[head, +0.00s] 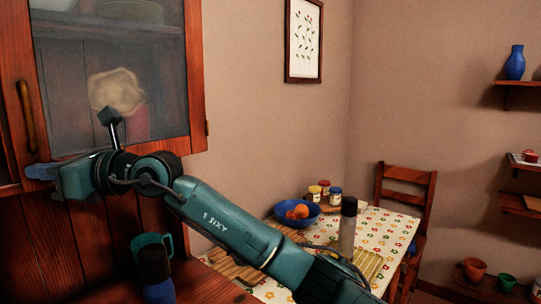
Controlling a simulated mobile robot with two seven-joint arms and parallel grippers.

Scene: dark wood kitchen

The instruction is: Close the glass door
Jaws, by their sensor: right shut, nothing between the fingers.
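The glass door (197,60) of the wall cabinet fills the upper left of the head view, with a red-brown wood frame and a metal handle (26,115) on its left side. A hinge shows at its right edge. The door looks about flush with the cabinet; I cannot tell if a small gap is left. My right arm reaches in from the lower right. My right gripper (36,172) is shut and empty in front of the door's lower left corner, below the handle. I cannot tell if it touches the frame. My left gripper is out of view.
Below the cabinet stand a teal mug (152,242) and a blue bottle (160,291). A table with a flowered cloth (385,232) holds a blue bowl (296,216), jars and a grey bottle (347,232). A chair (405,176) stands behind; shelves are at right.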

